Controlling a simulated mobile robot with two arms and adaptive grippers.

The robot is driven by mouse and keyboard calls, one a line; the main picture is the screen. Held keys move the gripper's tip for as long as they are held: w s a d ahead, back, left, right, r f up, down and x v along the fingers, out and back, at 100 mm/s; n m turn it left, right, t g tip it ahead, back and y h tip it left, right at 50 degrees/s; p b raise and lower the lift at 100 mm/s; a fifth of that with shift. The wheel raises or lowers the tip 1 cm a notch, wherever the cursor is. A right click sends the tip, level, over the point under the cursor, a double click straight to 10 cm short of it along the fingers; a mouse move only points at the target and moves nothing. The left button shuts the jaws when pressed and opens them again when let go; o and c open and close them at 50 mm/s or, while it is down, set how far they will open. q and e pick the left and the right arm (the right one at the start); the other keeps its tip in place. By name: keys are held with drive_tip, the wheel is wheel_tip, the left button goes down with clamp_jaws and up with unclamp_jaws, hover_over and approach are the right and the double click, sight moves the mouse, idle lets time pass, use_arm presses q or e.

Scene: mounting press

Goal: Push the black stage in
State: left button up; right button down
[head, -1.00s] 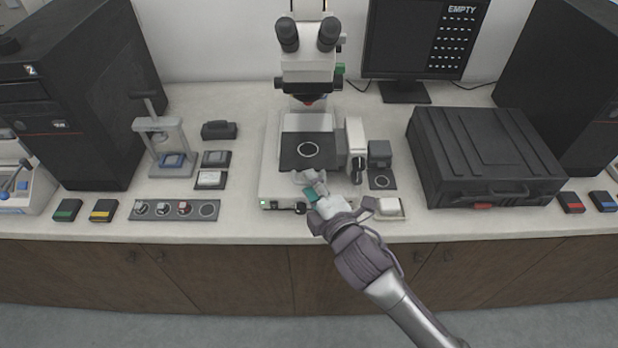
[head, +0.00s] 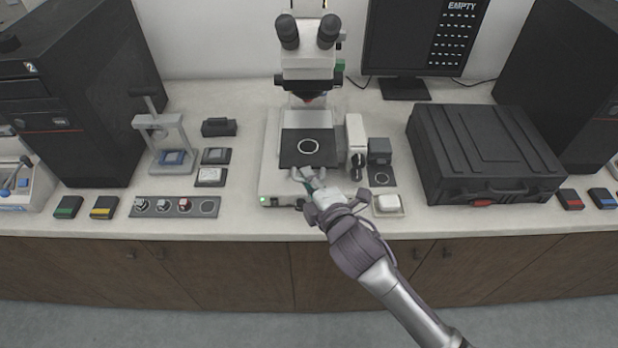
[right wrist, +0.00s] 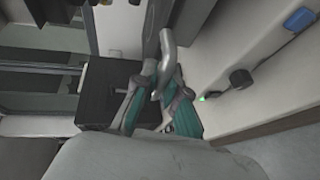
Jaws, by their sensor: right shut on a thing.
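The black stage (head: 292,157), a flat dark plate with a white ring on it, lies on the pale base of the microscope (head: 304,61), below its head. My right gripper (head: 309,177) is at the near edge of the stage, reaching in from the lower right. In the right wrist view, the teal-padded fingers are close together beside the black stage (right wrist: 99,92). My left gripper is not in view.
A white block with a knob (head: 355,145) and a small grey box (head: 379,150) stand just right of the stage. A small white dish (head: 388,204) lies near my right wrist. A large black case (head: 485,150) is further right. The sample strip (head: 175,207) lies left.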

sight(313, 156)
drive_tip(key=w, duration=0.8)
drive_tip(key=shift+w, duration=0.25)
drive_tip(key=shift+s, duration=0.1)
drive_tip(key=c, duration=1.2)
unclamp_jaws()
drive_tip(key=shift+s+d, duration=0.1)
drive_tip(key=v, duration=1.1)
drive_tip(key=shift+s+d, duration=0.2)
drive_tip(key=shift+s, duration=0.15)
